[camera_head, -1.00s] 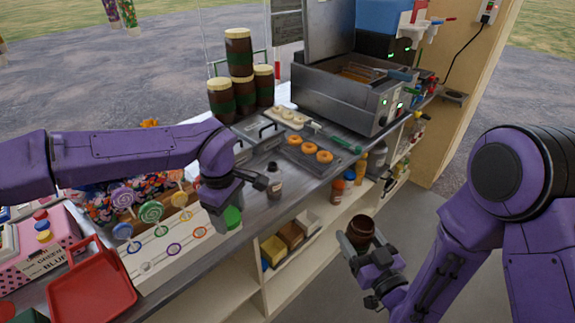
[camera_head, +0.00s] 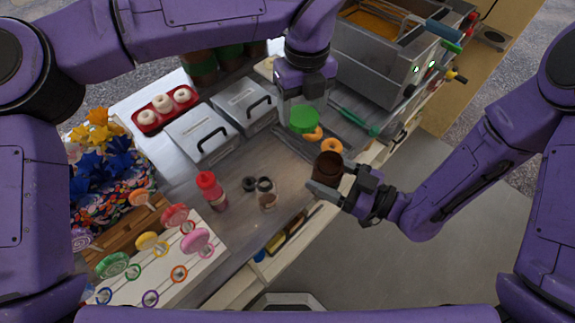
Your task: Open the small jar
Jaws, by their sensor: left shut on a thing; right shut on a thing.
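The small dark brown jar (camera_head: 328,167) is upright and its top looks open. My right gripper (camera_head: 332,188) is shut around the jar's lower part, beyond the counter's front edge. The round green lid (camera_head: 304,120) is apart from the jar, above and to its left in the picture. My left gripper (camera_head: 303,101) is shut on the lid and holds it over the counter, near the doughnuts. The gripper's palm hides part of the lid's grip.
Doughnuts (camera_head: 332,146) lie on a tray behind the jar. A red-capped bottle (camera_head: 211,190) and a dark-capped bottle (camera_head: 265,194) stand on the counter (camera_head: 233,226). Two lidded metal containers (camera_head: 200,135) stand behind them. The fryer (camera_head: 383,60) is at the back right.

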